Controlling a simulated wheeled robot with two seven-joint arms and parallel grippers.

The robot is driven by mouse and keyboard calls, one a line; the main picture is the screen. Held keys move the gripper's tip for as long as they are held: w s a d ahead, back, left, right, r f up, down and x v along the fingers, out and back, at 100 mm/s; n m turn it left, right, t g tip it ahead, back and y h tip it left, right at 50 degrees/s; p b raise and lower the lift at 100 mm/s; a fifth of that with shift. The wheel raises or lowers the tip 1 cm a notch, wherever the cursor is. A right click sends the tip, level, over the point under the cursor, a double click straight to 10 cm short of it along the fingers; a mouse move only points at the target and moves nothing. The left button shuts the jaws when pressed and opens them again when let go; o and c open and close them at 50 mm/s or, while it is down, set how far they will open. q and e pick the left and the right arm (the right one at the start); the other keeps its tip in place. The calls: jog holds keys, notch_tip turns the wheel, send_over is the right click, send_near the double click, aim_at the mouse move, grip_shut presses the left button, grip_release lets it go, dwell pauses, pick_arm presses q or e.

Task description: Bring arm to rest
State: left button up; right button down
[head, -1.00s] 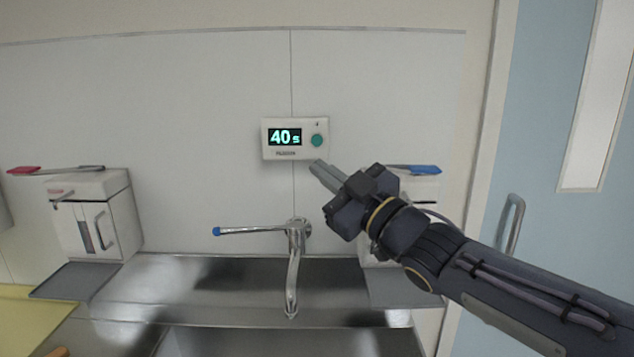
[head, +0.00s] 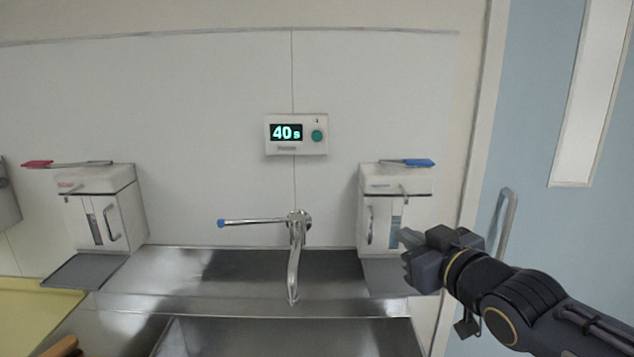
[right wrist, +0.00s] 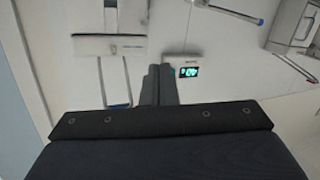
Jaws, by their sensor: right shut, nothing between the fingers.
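My right gripper (head: 408,237) is shut and empty in the head view. It is in front of the lower part of the right dispenser (head: 396,182), which has a blue-tipped lever. Its shut fingers (right wrist: 158,85) show in the right wrist view, pointing towards the wall. The wall timer (head: 296,134) above the sink reads 40 s and has a round green button (head: 317,136); its lit display also shows in the right wrist view (right wrist: 188,72). My left gripper is not in view.
A steel sink (head: 240,305) with a blue-tipped tap (head: 297,250) is below the timer. A red-tipped dispenser (head: 100,210) hangs at the left. A blue door (head: 535,130) with a handle (head: 504,225) is at the right. A yellow surface (head: 30,310) is at lower left.

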jog(key=s+d+f+m+g+h, duration=0.3)
jog(key=s+d+f, duration=0.3)
jog(key=s+f, duration=0.15)
jog(key=s+f+m+g+y, duration=0.1)
jog(key=s+f+m+g, duration=0.3)
jog(key=s+f, duration=1.1)
jog(key=s+g, duration=0.3)
jog(key=s, duration=0.1)
jog(key=shift+a+f+m, duration=0.3)
jog(key=shift+f+m, duration=0.05)
jog(key=shift+m, duration=0.05)
